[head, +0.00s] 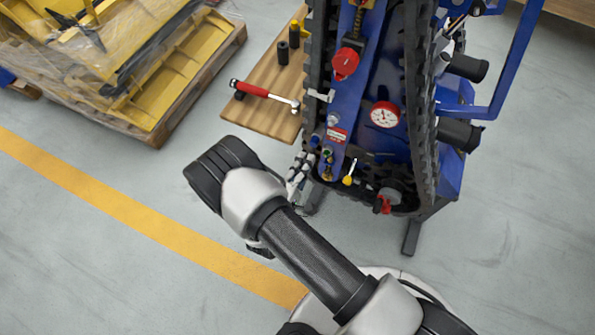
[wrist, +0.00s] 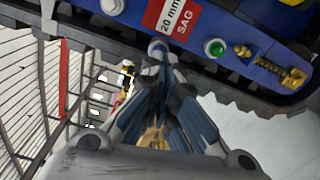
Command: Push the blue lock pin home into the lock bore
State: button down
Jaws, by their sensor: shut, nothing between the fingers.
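The tracked carrier's blue side plate (head: 345,100) stands upright, with a red-and-white label (head: 336,135) near its lower end. A small blue piece, which looks like the lock pin (head: 316,139), sticks out left of that label. My gripper (head: 303,163) is shut and empty, just below it. In the wrist view the closed fingers (wrist: 158,70) point at the plate edge under the label. A small grey-blue round end (wrist: 158,46) shows at the fingertips; I cannot tell if they touch it. The lock bore is hidden or too small to make out.
A green-tipped fitting (wrist: 215,47) and a brass fitting (wrist: 270,65) sit right of the label in the wrist view. The black track (head: 312,60) runs close by. A wooden bench (head: 240,117) holds a red-handled tool (head: 262,92). A yellow-handled lever (head: 348,179) is nearby.

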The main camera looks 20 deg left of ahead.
jog(key=s, duration=1.1)
jog(key=w+d+r+m+g+h, duration=0.3)
jog(key=d+r+m+g+h, duration=0.25)
jog(key=d+r, duration=0.4)
jog(key=w+d+r+m+g+h, duration=0.3)
jog(key=d+r+m+g+h, duration=0.25)
jog(key=d+r+g, duration=0.35)
jog(key=s+d+r+m+y, duration=0.4)
jog(key=s+r+y, duration=0.2)
jog(key=r, duration=0.2)
jog(key=s+d+r+m+t+y, duration=0.1)
jog(key=s+d+r+m+y, duration=0.3)
jog(key=r, duration=0.4)
jog(key=shift+s+d+r+y, duration=0.15)
jog(key=shift+s+d+y, duration=0.3)
jog(key=shift+s+y, duration=0.75)
jog(key=shift+w, duration=0.1)
